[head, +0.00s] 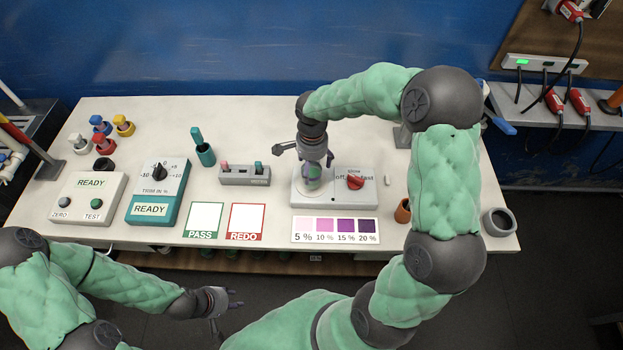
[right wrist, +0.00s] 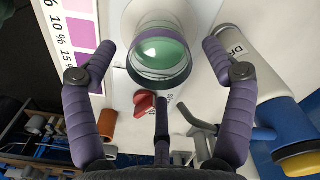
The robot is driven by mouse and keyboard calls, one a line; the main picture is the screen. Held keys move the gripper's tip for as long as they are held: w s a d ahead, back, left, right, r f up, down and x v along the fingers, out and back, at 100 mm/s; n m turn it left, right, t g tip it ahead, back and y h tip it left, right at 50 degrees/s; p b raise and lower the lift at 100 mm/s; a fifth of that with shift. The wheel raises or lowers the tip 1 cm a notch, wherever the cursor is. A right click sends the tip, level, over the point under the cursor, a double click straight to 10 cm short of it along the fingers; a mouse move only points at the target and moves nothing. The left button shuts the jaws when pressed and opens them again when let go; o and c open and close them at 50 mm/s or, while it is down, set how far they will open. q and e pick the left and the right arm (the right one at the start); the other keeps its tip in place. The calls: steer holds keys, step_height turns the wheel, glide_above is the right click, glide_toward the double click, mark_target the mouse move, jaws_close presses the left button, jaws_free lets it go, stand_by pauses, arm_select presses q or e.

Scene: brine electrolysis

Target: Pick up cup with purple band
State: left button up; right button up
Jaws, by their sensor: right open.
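The cup with a purple band (right wrist: 162,50) shows between the fingers of my right gripper in the right wrist view. It is clear, with green inside and a dark rim. In the head view the cup (head: 313,176) stands on the left part of the white test unit (head: 340,199), partly hidden by the gripper. My right gripper (right wrist: 160,55) is open, one finger on each side of the cup, with gaps visible. In the head view my right gripper (head: 314,160) is over the cup. My left gripper (head: 236,298) is open and empty in front of the table's front edge.
The unit has a red knob (head: 355,182). A colour chart (head: 335,230) lies in front of it. A brown cup (head: 403,211) and a grey cup (head: 497,222) stand to the right. A grey rack (head: 245,176) stands to the left. The PASS (head: 203,219) and REDO (head: 247,219) squares are empty.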

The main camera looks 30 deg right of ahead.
step_height(320, 180, down, 2)
steer(key=c, duration=1.4)
steer(key=shift+r, duration=0.1)
